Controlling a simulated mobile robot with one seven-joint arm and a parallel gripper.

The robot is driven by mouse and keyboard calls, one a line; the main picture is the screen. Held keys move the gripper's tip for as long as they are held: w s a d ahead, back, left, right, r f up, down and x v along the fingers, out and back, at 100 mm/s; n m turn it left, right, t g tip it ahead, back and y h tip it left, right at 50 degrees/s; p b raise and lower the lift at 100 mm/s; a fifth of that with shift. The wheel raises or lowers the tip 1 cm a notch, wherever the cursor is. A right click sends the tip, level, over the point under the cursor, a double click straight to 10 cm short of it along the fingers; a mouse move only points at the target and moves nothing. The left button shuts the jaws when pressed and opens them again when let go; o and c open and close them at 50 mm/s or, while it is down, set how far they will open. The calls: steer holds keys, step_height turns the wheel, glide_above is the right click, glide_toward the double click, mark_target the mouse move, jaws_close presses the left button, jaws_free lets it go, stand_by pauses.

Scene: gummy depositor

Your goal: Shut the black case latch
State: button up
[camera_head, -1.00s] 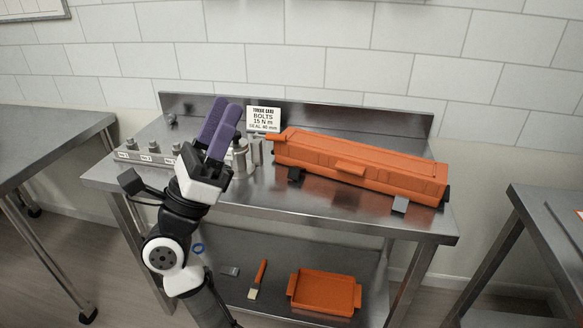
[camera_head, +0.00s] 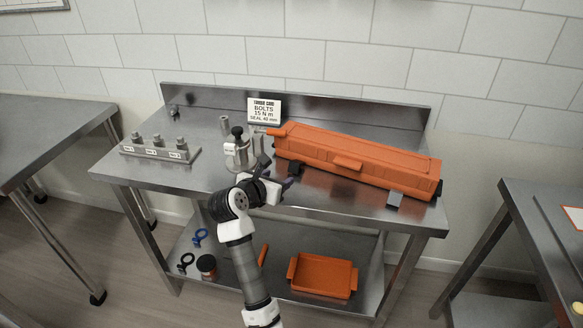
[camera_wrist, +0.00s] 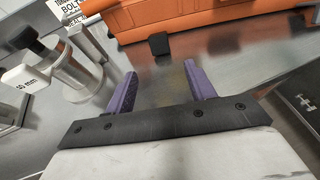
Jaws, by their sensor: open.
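The long orange case (camera_head: 350,158) lies on the steel table with its lid down. A small black latch (camera_head: 295,168) juts from the left part of its front side; in the wrist view the black latch (camera_wrist: 159,44) shows as a dark block below the orange wall. My gripper (camera_head: 280,178) is low over the table's front part, just in front of this latch. In the wrist view my gripper (camera_wrist: 160,70) has its two purple fingers apart and nothing between them. The latch is beyond the fingertips, roughly centred between them, with no visible contact.
A grey latch (camera_head: 395,198) juts from the case's right front. A metal fixture with a black knob (camera_head: 237,135) stands left of my gripper. A bolt rack (camera_head: 160,150) is farther left, a sign (camera_head: 264,110) behind. An orange tray (camera_head: 323,276) is on the lower shelf.

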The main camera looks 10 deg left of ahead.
mark_target(293, 169)
steer(key=p+x, duration=0.2)
steer(key=x, duration=0.8)
steer(key=shift+w+d, duration=0.1)
steer(key=shift+w, duration=0.1)
steer(key=c, duration=1)
